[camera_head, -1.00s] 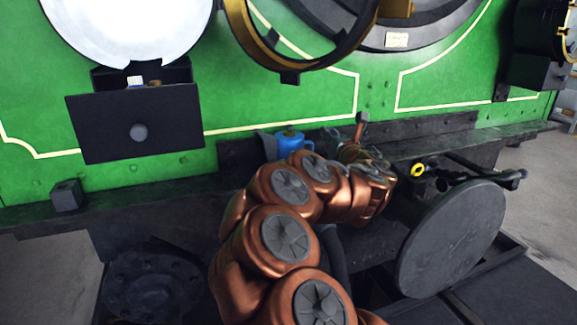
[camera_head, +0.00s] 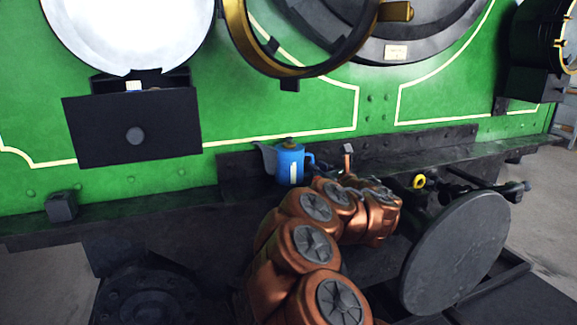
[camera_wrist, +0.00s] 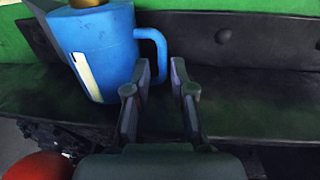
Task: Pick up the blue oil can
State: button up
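The blue oil can (camera_head: 289,165) stands upright on the dark ledge, with a grey spout to the left, a brass cap, a pale stripe and a handle on the right. In the wrist view the can (camera_wrist: 100,50) is at upper left, its top cut off. My gripper (camera_wrist: 161,72) is open, with a gap between its two fingers. The left finger overlaps the lower part of the can's handle (camera_wrist: 158,48); I cannot tell whether they touch. The fingers are not closed on anything.
The dark ledge (camera_head: 130,209) runs along the green tram front (camera_head: 260,115). A small dark block (camera_head: 61,206) sits on it at left. A large round buffer (camera_head: 455,252) projects at right. The ledge right of the gripper is clear in the wrist view.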

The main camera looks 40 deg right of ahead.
jog(key=shift+x, duration=2.2)
jog(key=shift+d+f, duration=0.1)
jog(key=shift+d, duration=0.1)
grip_shut()
